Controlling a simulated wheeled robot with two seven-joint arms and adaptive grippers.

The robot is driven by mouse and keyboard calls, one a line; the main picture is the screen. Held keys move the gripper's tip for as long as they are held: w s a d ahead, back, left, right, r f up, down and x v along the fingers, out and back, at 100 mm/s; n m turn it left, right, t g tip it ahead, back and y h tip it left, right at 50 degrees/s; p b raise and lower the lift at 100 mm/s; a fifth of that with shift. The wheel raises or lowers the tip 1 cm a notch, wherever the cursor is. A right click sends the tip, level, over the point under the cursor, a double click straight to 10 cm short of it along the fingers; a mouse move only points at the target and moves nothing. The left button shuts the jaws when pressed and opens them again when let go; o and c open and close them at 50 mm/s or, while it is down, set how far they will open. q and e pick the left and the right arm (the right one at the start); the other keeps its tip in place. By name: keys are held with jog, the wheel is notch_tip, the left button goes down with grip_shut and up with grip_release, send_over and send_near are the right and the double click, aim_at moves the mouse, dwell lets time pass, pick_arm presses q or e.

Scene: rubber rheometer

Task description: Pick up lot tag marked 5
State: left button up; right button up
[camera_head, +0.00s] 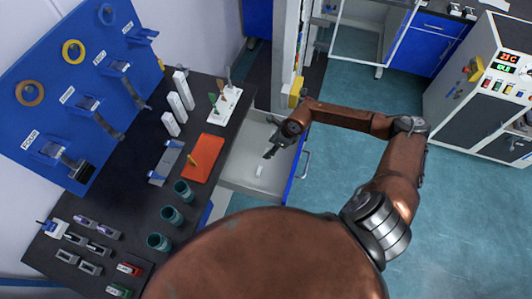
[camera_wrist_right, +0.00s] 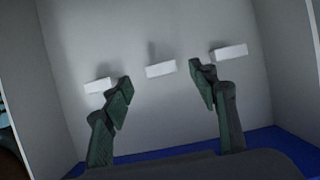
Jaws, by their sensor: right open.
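Three small white blocks lie on the grey floor of an open drawer (camera_head: 240,172). In the right wrist view one is at the left (camera_wrist_right: 97,86), one in the middle (camera_wrist_right: 161,69) and one at the right (camera_wrist_right: 230,52). No number can be read on any of them, so I cannot tell which is the lot tag marked 5. In the head view one white block (camera_head: 259,170) shows in the drawer. My right gripper (camera_wrist_right: 163,84) is open and empty over the drawer, its dark green fingers spread either side of the middle block. My left gripper is out of view.
The drawer's blue front (camera_head: 296,178) and side walls surround the blocks. The dark bench (camera_head: 140,190) at left carries an orange mat (camera_head: 203,158), several green cups, white upright blocks and small holders. A white post stands behind the drawer.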

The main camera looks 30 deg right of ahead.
aim_at(267, 151)
jog(key=x, duration=0.4)
jog(key=shift+d+f, duration=0.15)
jog(key=shift+f, duration=0.15)
jog(key=shift+c, duration=0.2)
jog(key=shift+s, duration=0.1)
jog(key=c, duration=0.9)
jog(key=shift+c, duration=0.2)
